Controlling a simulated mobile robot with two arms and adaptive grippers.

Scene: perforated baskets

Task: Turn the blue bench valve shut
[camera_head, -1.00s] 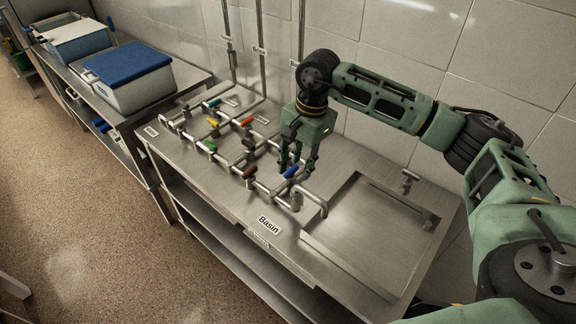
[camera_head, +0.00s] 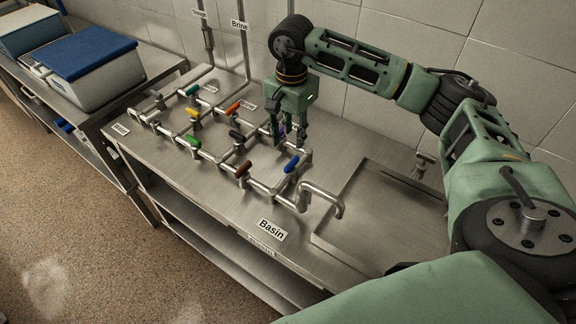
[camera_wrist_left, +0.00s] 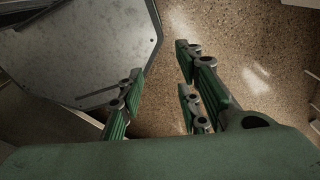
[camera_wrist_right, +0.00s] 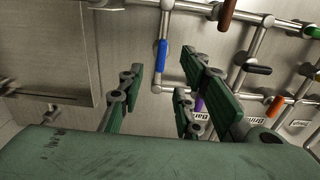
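The blue valve handle (camera_head: 292,163) sits on the bench pipework near the basin. In the right wrist view the blue handle (camera_wrist_right: 161,56) lies roughly in line with the pipe under it. My right gripper (camera_head: 289,143) points down just behind the blue handle, on the wall side, apart from it. Its fingers (camera_wrist_right: 160,92) are spread with nothing between them. My left gripper (camera_wrist_left: 158,85) is open and empty above the floor, beside a grey surface; it is outside the head view.
A purple handle (camera_wrist_right: 199,104) is close to my right fingers. Brown (camera_head: 243,168), black (camera_head: 236,135), green (camera_head: 193,141), orange (camera_head: 232,107), yellow (camera_head: 194,113) and teal (camera_head: 190,90) handles stand nearby. The basin (camera_head: 375,215) is right of the pipes. Blue-lidded bins (camera_head: 95,75) stand left.

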